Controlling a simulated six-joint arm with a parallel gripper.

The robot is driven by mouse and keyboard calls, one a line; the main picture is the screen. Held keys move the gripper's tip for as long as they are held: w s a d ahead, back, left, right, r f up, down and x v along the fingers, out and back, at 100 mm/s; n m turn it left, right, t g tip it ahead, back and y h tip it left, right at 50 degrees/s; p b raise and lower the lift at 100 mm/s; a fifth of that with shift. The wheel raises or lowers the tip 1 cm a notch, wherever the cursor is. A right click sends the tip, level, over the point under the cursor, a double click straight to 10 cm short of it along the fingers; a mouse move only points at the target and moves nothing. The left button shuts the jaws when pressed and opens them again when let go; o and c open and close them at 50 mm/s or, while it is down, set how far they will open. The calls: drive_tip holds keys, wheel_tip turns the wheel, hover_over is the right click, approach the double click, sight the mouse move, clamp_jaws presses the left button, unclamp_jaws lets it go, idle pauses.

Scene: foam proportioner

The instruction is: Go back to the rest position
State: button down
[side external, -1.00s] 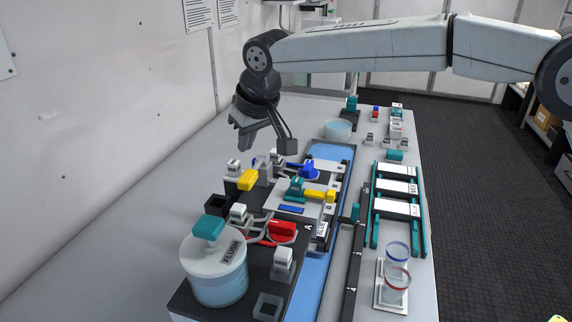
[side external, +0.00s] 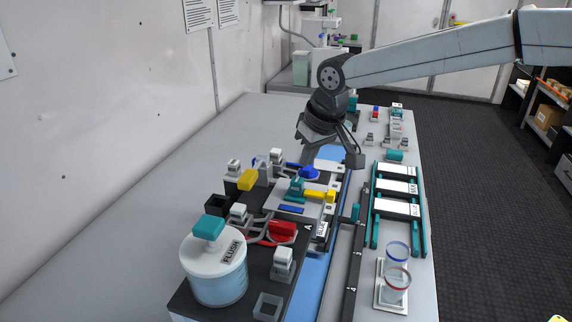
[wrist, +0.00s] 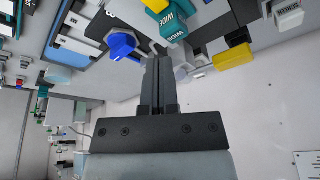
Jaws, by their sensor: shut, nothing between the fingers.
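My gripper (side external: 307,153) is in the air above the far part of the foam proportioner bench, tilted downward from my raised arm. In the wrist view its two fingers (wrist: 158,62) lie together, with nothing between them. In the side view a blue-handled valve (side external: 309,171) is below and close to the fingertips; it also shows in the wrist view (wrist: 122,45). I cannot tell the exact gap. A yellow lever (side external: 318,195) with a teal body (side external: 295,188) and a red valve (side external: 282,230) stand nearer the camera.
A white FLUSH jar (side external: 215,268) with a teal knob stands at the front. The left part of the grey table (side external: 120,225) is bare.

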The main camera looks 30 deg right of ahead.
drive_tip(key=s+d+f+m, duration=0.1)
drive_tip(key=s+d+f, duration=0.6)
drive_tip(key=s, duration=0.3)
drive_tip(key=s+d+f+m+g+h, duration=0.1)
drive_tip(key=s+d+f, duration=0.6)
drive_tip(key=s+d, duration=0.2)
drive_tip(key=shift+s+d, duration=0.4)
drive_tip(key=shift+s, duration=0.75)
drive_tip(key=shift+f, duration=0.1)
